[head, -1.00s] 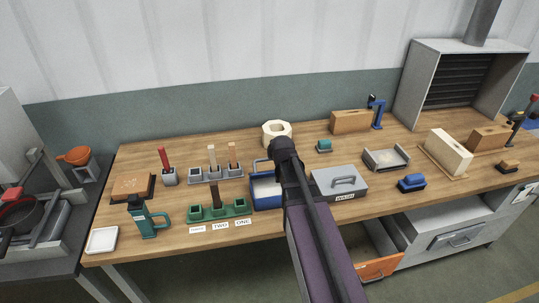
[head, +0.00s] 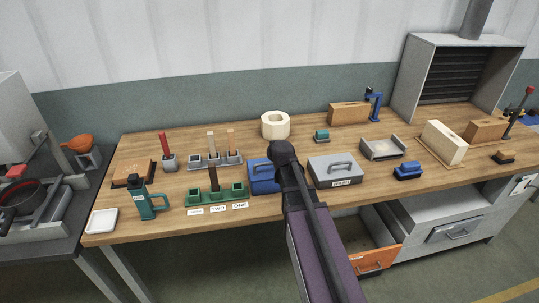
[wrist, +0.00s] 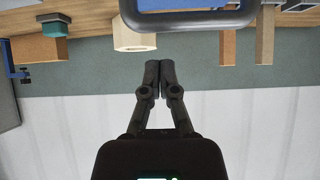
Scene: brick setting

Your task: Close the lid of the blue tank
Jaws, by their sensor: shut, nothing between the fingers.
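The blue tank (head: 266,188) stands on the bench, just left of my arm in the head view. Its blue lid (head: 260,172) now lies over the top, with the handle up, and no white interior shows. My arm hides the tank's right side, so I cannot tell whether the lid sits fully flush.
A grey lidded tank (head: 336,172) stands right of my arm. A green block holder (head: 216,195) is close on the left. A cream octagonal ring (head: 275,126) stands behind. An orange-fronted drawer (head: 374,262) hangs open below the bench.

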